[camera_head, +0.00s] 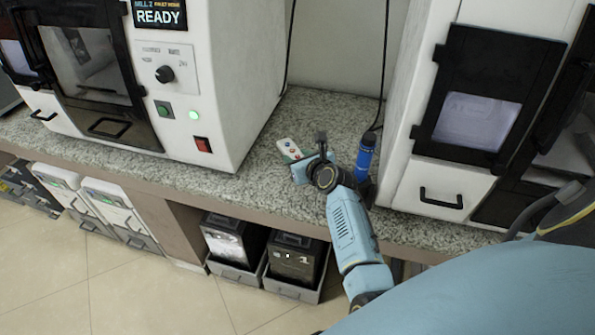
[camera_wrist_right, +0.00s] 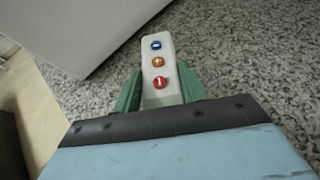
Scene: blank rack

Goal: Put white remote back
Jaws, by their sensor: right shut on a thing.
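The white remote (camera_head: 289,148) is at the granite counter between the two machines in the head view. In the right wrist view the remote (camera_wrist_right: 158,62) shows blue, orange and red buttons in a row, with its lower end between the green fingers. My right gripper (camera_head: 300,162) is shut on the remote; its fingers also show in the right wrist view (camera_wrist_right: 160,92). I cannot tell whether the remote touches the counter. My left gripper is not in view.
A blue cylinder (camera_head: 365,156) with a black cable stands just right of my right gripper. White machines stand left (camera_head: 225,80) and right (camera_head: 425,100) of the granite counter (camera_head: 330,108). Black bins (camera_head: 292,262) sit below the counter.

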